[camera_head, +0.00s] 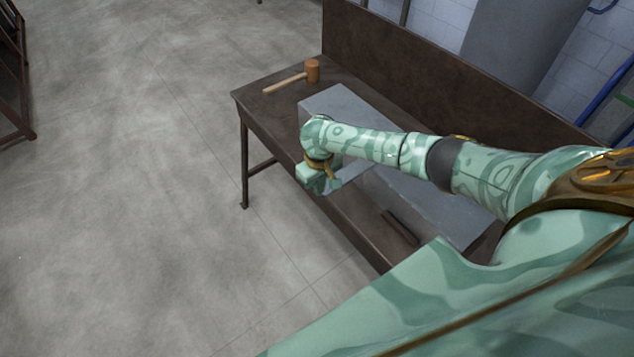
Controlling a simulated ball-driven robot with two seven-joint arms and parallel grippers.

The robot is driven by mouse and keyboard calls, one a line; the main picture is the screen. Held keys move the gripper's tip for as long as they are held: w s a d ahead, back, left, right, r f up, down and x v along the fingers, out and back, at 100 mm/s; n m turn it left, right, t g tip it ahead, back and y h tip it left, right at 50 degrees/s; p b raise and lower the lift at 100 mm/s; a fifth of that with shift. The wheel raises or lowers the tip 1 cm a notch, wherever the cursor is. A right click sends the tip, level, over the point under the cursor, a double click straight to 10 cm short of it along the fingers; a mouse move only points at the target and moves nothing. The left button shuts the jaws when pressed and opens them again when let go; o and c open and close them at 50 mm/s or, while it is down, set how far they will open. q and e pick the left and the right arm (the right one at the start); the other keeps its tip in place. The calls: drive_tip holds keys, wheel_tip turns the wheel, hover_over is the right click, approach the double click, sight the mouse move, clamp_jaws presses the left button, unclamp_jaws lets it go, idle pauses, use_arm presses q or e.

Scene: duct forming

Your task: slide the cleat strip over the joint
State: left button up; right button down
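Grey sheet-metal duct work lies on the dark bench. One part (335,102) shows behind my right forearm and another (425,208) shows in front of it. The joint between them is not clear to see, as my arm covers the middle. A short dark strip (400,227) lies by the bench's front edge, beside the nearer duct part; it may be the cleat strip, but I cannot be sure. My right gripper (318,182) is at the front side of the duct, over the bench's front edge. Its fingers are too small and covered to read. My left gripper is out of view.
A mallet (312,70) with a wooden handle lies at the bench's far left end. The bench (262,108) has a tall dark back panel (430,75). Open concrete floor (130,200) lies left of it. A dark rack (12,75) stands at the far left.

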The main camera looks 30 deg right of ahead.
idle(0.4)
drive_tip(key=shift+p, duration=0.45)
drive_tip(key=shift+d, duration=0.15)
drive_tip(key=shift+d, duration=0.4)
drive_tip(key=shift+p, duration=0.6)
drive_tip(key=shift+d, duration=0.1)
